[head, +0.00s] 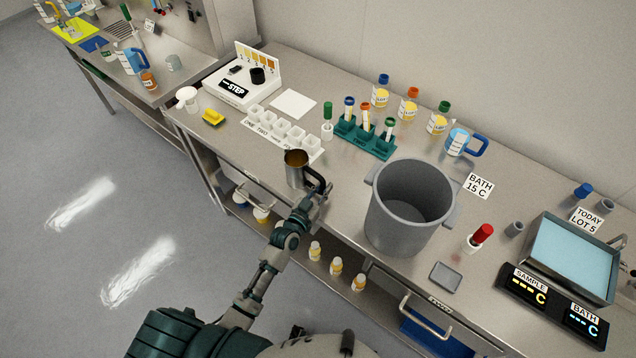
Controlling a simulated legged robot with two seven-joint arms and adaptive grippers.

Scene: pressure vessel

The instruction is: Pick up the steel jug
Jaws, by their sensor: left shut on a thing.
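The steel jug (295,170) stands upright near the front edge of the steel bench, left of the big grey pot. Its open top shows a brownish inside. My left gripper (318,187) is at the right side of the jug, shut on its dark handle. Whether the jug's base touches the bench is hard to tell. My right gripper is not in view.
The big grey pot (407,210) stands just right of my left gripper. A white cup rack (283,130) and a teal tube rack (365,138) are behind the jug. Bottles and a blue-handled jug (460,143) stand further back. A water tray (570,258) is at right.

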